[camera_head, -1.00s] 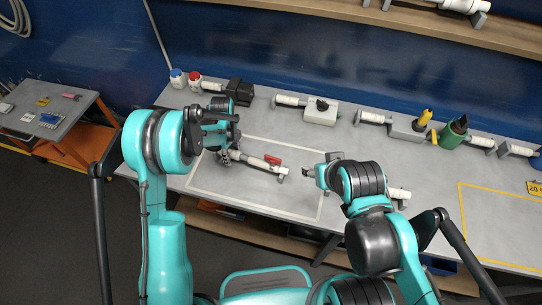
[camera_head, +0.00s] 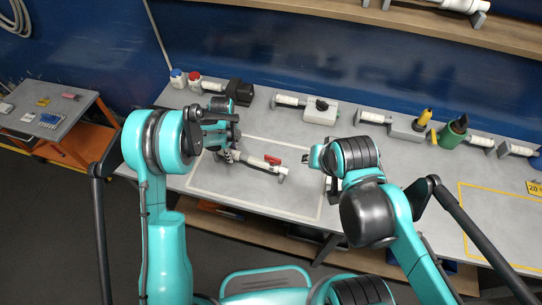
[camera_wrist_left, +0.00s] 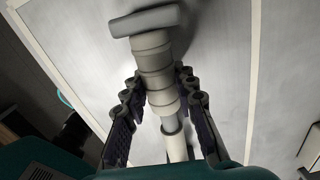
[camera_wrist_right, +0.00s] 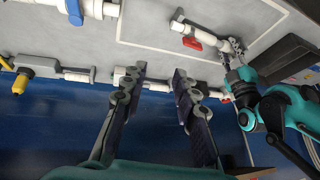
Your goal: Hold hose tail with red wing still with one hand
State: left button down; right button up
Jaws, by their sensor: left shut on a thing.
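The pale hose tail (camera_head: 252,161) with its red wing (camera_head: 273,159) lies inside the white-outlined area of the bench. My left gripper (camera_head: 230,155) is shut on its left end. In the left wrist view the ribbed body (camera_wrist_left: 155,68) sits between the two fingers (camera_wrist_left: 161,95), and its block-like end points away from me. The right wrist view shows the red wing (camera_wrist_right: 192,43) beside the pale body. My right gripper (camera_wrist_right: 160,80) is open with nothing between its fingers. In the head view it is right of the hose tail and apart from it.
A yellow outline (camera_head: 462,215) marks the right side. The white-outlined area has bare room.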

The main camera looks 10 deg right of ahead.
jog(key=w+a+m+g, duration=0.3)
jog(key=w+a+m, duration=0.1)
jog(key=w+m, duration=0.6)
jog(key=m+g, duration=0.3)
jog(key=m, duration=0.7)
send_near(273, 159)
jog(key=f, duration=0.6)
jog(key=w+f, duration=0.1)
jog(key=f, duration=0.2)
jog(key=shift+a, duration=0.1)
grip_shut()
